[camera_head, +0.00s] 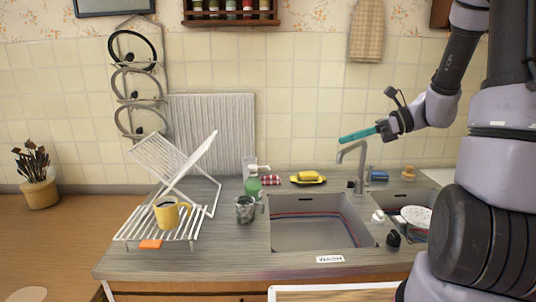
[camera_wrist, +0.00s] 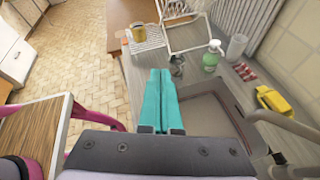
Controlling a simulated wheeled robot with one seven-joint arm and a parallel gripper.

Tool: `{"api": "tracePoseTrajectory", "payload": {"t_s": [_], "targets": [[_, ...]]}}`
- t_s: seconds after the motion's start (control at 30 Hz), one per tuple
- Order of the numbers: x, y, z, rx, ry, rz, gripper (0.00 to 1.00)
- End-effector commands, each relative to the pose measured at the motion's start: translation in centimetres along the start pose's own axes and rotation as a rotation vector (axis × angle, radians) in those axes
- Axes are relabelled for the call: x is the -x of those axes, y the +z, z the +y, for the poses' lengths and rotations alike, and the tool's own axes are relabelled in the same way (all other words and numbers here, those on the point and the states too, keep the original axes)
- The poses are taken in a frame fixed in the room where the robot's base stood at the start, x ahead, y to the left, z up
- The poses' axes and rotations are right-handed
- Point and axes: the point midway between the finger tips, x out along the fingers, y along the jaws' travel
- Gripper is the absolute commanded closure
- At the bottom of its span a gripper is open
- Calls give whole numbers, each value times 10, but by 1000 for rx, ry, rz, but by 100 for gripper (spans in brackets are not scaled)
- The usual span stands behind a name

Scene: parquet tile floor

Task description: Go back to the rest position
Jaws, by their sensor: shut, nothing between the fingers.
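My gripper (camera_head: 360,135) has teal fingers and hangs in the air above the sink (camera_head: 310,232), close to the faucet (camera_head: 353,160) in the picture. In the wrist view the two teal fingers (camera_wrist: 160,95) lie together, shut, with nothing between them. My arm reaches in from the right side of the head view. The task names no object.
A white dish rack (camera_head: 160,226) with a yellow mug (camera_head: 167,213) stands left of the sink. A soap bottle (camera_head: 253,184), a metal cup (camera_head: 245,209) and a yellow sponge (camera_head: 308,176) stand around it.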

Motion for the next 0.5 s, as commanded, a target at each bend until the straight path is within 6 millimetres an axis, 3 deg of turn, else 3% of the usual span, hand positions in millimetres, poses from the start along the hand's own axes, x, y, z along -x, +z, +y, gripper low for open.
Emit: {"api": "tracePoseTrajectory", "payload": {"t_s": [0.03, 0.2, 0.5], "targets": [[-1, 8, 18, 111, 17, 75, 100], [5, 17, 67, 483, 71, 327, 100], [44, 32, 124, 1154, 115, 745, 100]]}}
